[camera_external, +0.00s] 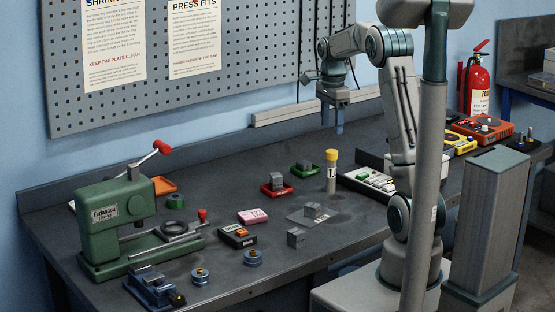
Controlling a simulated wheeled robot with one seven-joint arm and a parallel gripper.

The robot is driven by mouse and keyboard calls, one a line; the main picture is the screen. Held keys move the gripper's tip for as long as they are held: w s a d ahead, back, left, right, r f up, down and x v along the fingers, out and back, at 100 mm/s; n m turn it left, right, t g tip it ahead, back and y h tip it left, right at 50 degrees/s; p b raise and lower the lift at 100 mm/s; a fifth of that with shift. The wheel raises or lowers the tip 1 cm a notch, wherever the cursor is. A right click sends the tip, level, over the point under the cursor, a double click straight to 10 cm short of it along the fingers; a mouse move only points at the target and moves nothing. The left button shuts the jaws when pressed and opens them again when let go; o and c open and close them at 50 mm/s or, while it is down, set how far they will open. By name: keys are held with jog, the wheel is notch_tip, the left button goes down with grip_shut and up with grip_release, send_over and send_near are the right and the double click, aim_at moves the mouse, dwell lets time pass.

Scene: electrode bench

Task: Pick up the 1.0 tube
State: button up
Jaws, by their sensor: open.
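A pale upright tube with a yellow cap (332,170) stands on the dark bench, right of the bench's middle. It is the only tube I can make out, and its marking is too small to read as 1.0. My gripper (331,127) points down above the tube, with a gap between its fingertips and the yellow cap. The gripper is open and nothing shows between its fingers. How well it lines up with the tube in depth cannot be told from this one view.
A red tray (265,190) and a green tray (293,174) with grey blocks sit left of the tube. A grey plate with a block (296,217) lies in front. A white-topped switch box (375,184) stands close right. A green press (100,228) occupies the left.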

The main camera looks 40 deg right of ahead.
aim_at(331, 152)
notch_tip(331, 152, down, 8)
jog(key=shift+r+p, duration=0.25)
jog(key=shift+p, duration=0.05)
jog(key=shift+d+f+p, duration=0.2)
jog(key=shift+f+p, duration=0.5)
jog(key=shift+f, duration=1.85)
jog(key=shift+w, duration=0.1)
jog(key=c, duration=1.2)
